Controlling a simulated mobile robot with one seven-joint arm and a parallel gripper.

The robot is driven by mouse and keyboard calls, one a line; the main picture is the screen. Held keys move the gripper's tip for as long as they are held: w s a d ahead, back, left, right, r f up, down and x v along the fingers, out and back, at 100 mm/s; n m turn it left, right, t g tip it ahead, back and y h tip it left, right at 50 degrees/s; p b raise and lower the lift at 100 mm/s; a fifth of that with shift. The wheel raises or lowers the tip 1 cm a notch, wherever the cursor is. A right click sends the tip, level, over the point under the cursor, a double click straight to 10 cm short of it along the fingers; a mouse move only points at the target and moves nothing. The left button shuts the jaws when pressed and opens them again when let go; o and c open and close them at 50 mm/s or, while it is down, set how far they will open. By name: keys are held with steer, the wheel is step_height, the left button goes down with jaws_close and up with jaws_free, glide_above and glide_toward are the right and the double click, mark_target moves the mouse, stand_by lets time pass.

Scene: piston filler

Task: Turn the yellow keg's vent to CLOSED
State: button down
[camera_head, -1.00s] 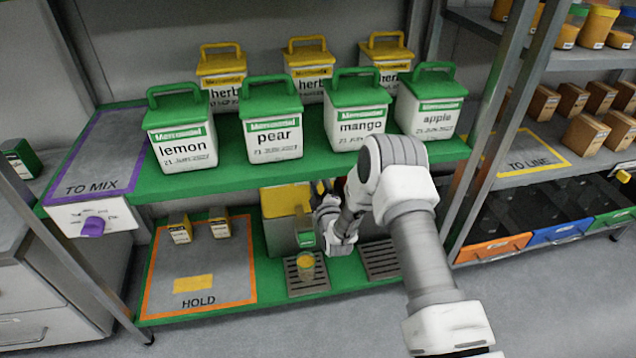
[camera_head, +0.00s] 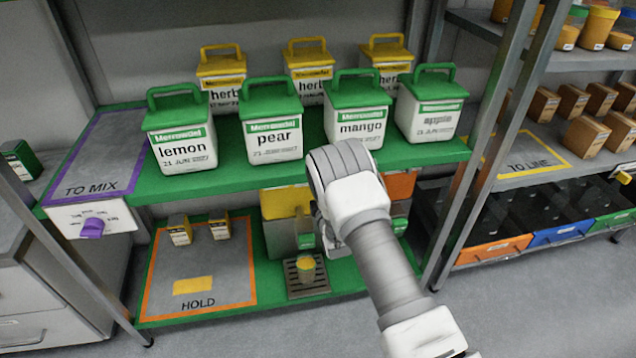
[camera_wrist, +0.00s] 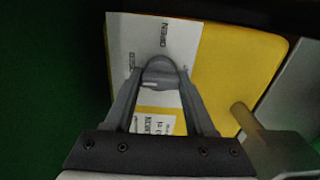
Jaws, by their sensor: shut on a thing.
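The yellow keg (camera_head: 282,203) stands on the lower green shelf, partly hidden by my arm. In the wrist view its yellow top (camera_wrist: 235,75) carries a white label plate (camera_wrist: 140,30) with OPEN and a smaller word, likely CLOSED. The round grey vent knob (camera_wrist: 158,65) sits on this plate, between my fingertips. My gripper (camera_wrist: 160,80) is shut on the vent knob. The knob's exact pointing direction cannot be told. In the head view my arm hides the gripper and the vent.
A yellow cup (camera_head: 306,268) stands on a drip grate below the keg's tap. An orange keg (camera_head: 398,187) stands to the right. The green upper shelf (camera_head: 235,172), bearing several lidded tubs, lies above the kegs. The HOLD mat (camera_head: 225,270) is at the left.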

steer(key=shift+d, duration=0.15)
steer(key=shift+c, duration=1.2)
jaws_free()
steer(key=p+v, duration=0.4)
steer(key=v, duration=1.3)
steer(key=shift+s+p, duration=0.2)
steer(key=shift+p, duration=0.15)
steer(key=shift+r, duration=0.1)
